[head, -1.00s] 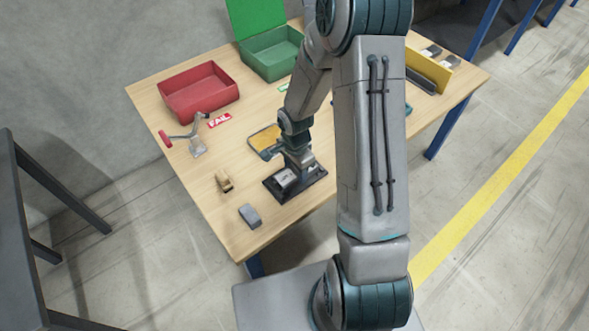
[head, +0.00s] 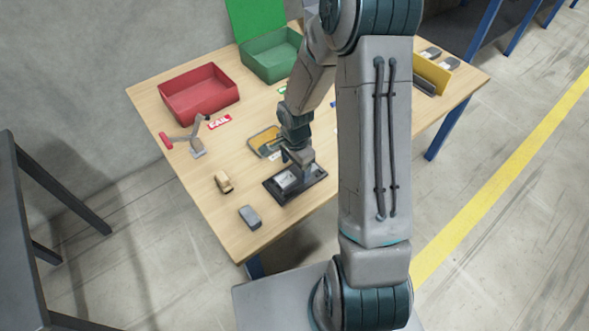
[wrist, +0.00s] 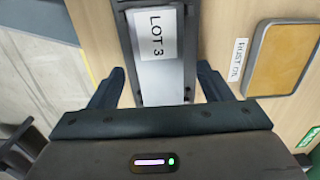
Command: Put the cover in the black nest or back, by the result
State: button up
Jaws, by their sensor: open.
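The black nest (head: 284,201) lies on the near part of the wooden table. A light grey plate with a white label reading LOT 3 (wrist: 155,38) sits inside its dark frame (wrist: 191,45). I take this plate to be the cover. My gripper (head: 299,161) is over the nest, partly hiding the plate in the head view. In the wrist view my gripper (wrist: 162,74) is open, its fingers apart on either side of the nest's end. Nothing is held between them. The exact height above the plate cannot be told.
A red bin (head: 200,104) by the FAIL label (head: 219,122) and a green lidded box (head: 270,70) stand behind. A yellow rust-oil pad tray (wrist: 283,58), toggle clamp (head: 197,148), tan block (head: 223,182) and grey block (head: 250,217) are nearby. A yellow bin (head: 432,71) is back right.

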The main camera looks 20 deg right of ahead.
aim_at(295, 173)
notch_tip(295, 173, up, 10)
jog(key=p, duration=0.1)
jog(key=s+r+n+t, duration=0.2)
jog(key=s+r+n, duration=1.1)
jog(key=s+r, duration=0.2)
jog(key=shift+s+a+n, duration=0.35)
jog(key=shift+s+n, duration=0.05)
jog(key=shift+s, duration=0.45)
jog(key=shift+a+r, duration=0.1)
